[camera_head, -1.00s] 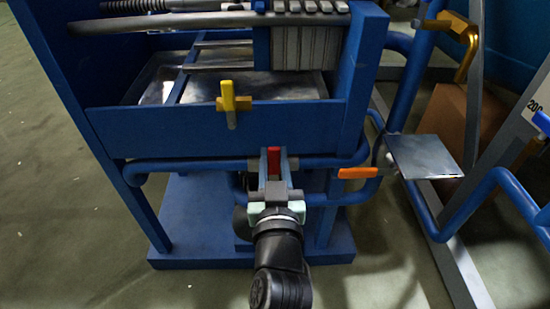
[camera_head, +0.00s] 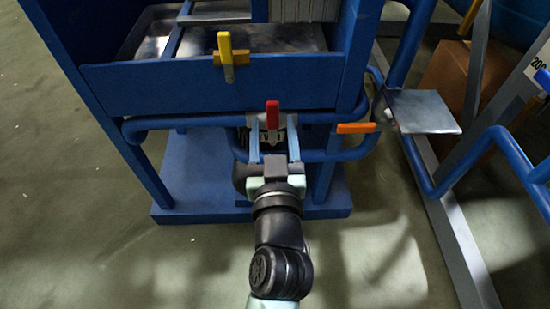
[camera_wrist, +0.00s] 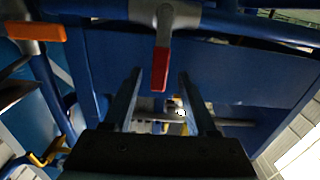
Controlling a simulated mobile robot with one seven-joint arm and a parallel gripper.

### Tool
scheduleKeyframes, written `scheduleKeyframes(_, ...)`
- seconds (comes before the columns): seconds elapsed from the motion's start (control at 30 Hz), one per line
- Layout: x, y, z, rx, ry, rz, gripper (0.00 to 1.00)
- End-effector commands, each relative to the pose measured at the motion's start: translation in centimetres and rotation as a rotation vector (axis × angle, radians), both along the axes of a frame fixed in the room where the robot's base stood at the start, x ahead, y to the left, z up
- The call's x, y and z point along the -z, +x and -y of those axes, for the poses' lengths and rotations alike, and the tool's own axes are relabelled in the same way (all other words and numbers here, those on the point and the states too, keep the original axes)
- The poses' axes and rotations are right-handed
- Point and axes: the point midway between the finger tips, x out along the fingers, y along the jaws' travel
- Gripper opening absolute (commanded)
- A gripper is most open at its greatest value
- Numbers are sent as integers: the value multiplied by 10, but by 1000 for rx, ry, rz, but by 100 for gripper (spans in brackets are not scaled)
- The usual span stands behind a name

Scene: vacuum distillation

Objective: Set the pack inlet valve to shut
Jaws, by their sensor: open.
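A valve with a red handle (camera_head: 272,115) sits on the blue pipe at the front of the blue frame; no label shows which valve is the pack inlet valve. In the wrist view the red handle (camera_wrist: 160,70) hangs from a grey valve body, its free end lined up between my fingers. My gripper (camera_head: 273,132) is open, one finger on each side of the handle's line, and grips nothing. In the wrist view my gripper (camera_wrist: 160,76) shows a gap on both sides of the handle. I cannot tell whether the handle is between or just beyond the fingertips.
A yellow-handled valve (camera_head: 226,57) is on the frame's front panel (camera_head: 160,90). An orange handle (camera_head: 356,128) lies level at right, beside a grey plate (camera_head: 420,110). Blue pipes (camera_head: 490,140) run at far right. The floor (camera_head: 120,260) at front left is clear.

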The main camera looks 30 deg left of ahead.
Motion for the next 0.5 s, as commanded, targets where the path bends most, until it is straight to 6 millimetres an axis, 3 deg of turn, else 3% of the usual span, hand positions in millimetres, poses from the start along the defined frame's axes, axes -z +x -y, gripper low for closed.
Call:
scheduleKeyframes(0.3, 1, -49, 32, -1, -1, -3, 57)
scheduleKeyframes(0.5, 1, -70, 46, -2, -1, -2, 57)
